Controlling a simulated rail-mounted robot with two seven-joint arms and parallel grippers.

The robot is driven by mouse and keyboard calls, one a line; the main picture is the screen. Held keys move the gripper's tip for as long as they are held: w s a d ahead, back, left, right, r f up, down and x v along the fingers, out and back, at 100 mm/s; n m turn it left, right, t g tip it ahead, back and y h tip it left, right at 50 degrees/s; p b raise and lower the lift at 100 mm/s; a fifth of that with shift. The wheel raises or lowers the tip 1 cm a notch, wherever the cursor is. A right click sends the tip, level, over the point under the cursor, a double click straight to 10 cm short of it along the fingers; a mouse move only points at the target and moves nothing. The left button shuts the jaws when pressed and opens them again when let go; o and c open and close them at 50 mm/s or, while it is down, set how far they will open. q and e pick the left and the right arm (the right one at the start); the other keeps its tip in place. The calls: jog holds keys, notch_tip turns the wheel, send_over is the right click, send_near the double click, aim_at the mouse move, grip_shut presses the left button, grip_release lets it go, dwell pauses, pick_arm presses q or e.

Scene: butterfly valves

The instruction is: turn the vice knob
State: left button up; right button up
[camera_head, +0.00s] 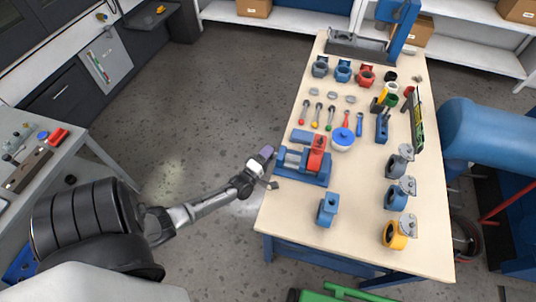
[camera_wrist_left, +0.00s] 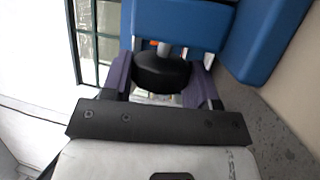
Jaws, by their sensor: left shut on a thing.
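A blue vice with a red jaw part (camera_head: 316,157) sits at the left edge of the wooden-topped table. Its black round knob (camera_wrist_left: 162,73) shows in the left wrist view, on a grey shaft below the vice's blue body (camera_wrist_left: 182,24). My left gripper (camera_head: 269,168) reaches in from the left at the vice's side, just off the table edge. In the left wrist view its purple fingers stand on either side of the knob, and the gripper is shut on it. The knob is hard to make out in the head view. My right gripper is not in view.
The table (camera_head: 290,215) also holds a blue block-shaped part (camera_head: 327,209), a blue-and-white bowl (camera_head: 342,138), several coloured-handled tools and several valves along the right side. A side bench (camera_head: 60,160) stands at far left. Open floor lies between bench and table.

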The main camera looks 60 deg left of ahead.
pick_arm(q)
jog(key=o, duration=0.9)
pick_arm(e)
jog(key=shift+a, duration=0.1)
pick_arm(q)
jog(key=v, duration=1.3)
jog(key=shift+s+d, duration=0.15)
jog(key=shift+s, duration=0.25)
